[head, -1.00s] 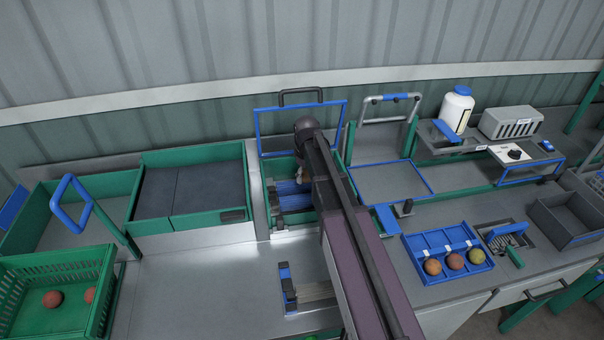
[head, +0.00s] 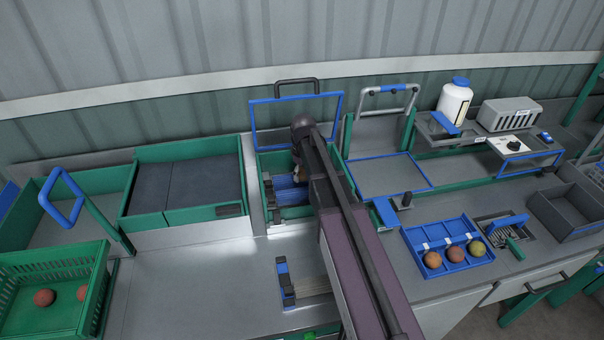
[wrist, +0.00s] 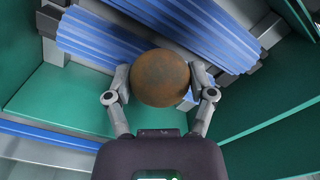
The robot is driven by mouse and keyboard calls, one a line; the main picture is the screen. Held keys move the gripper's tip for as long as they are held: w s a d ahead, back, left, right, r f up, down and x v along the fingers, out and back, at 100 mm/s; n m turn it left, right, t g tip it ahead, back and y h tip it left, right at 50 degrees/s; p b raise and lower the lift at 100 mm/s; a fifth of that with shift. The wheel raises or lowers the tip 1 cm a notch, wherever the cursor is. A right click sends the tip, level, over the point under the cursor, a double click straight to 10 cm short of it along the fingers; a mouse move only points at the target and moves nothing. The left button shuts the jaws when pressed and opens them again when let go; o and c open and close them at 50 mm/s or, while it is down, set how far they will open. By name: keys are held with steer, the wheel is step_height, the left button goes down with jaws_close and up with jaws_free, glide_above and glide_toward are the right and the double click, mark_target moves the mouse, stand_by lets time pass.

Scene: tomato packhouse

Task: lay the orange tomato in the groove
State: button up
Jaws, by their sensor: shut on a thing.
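A brownish-orange tomato (wrist: 160,70) sits between the two fingers of my gripper (wrist: 160,84), which is shut on it. Below it in the wrist view are two blue ribbed rollers, one on the left (wrist: 95,40) and one on the right (wrist: 205,35), with a diagonal groove between them. The tomato overlaps the groove's lower end in this view; I cannot tell whether it touches the rollers. In the head view the rollers (head: 290,193) lie inside a green-walled box, and my arm hides most of the gripper and the tomato.
A blue-framed lid (head: 297,94) stands open behind the box. A blue tray (head: 438,238) with three tomatoes lies right; a green crate (head: 95,300) with two reddish tomatoes stands left. A small blue-and-dark fixture (head: 283,280) stands in front. The bench between crate and fixture is clear.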

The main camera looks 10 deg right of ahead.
steer(key=shift+f+b, duration=0.55)
steer(key=shift+f, duration=0.25)
steer(key=shift+f+b, duration=0.4)
stand_by(0.6)
steer(key=o, duration=0.7)
steer(key=shift+c, duration=0.7)
steer(key=shift+r, duration=0.15)
steer(key=shift+r+p, duration=3.4)
steer(key=shift+p, duration=0.15)
